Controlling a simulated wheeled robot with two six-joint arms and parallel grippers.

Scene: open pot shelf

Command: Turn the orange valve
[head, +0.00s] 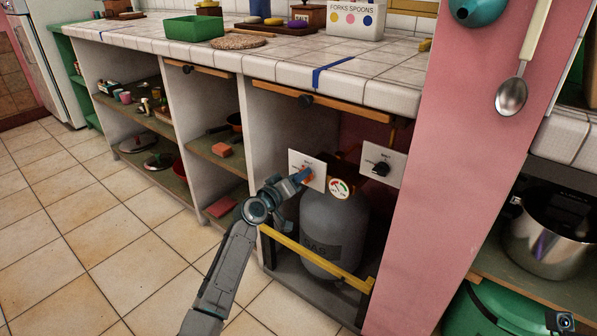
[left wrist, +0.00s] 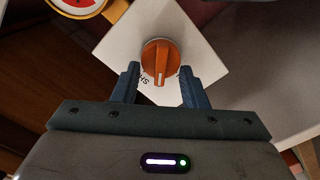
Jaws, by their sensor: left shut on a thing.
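The orange valve (head: 307,174) is a round knob with a raised grip on a white square plate (head: 293,160), in the open bay above the grey gas cylinder. In the left wrist view the orange valve (left wrist: 160,58) faces me, and a pale line on its grip points toward my gripper. My left gripper (head: 302,177) reaches into the bay and is shut on the orange valve. Its two blue-grey fingers (left wrist: 160,82) stand on either side of the knob. Lettering on the plate is partly hidden. My right gripper is not in view.
The grey gas cylinder (head: 328,225) stands below, behind a yellow bar (head: 315,259). A round gauge (head: 340,188) sits close to the right of the valve. A second plate with a black knob (head: 381,168) is farther right, beside the pink pillar (head: 440,210). The tiled floor is clear.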

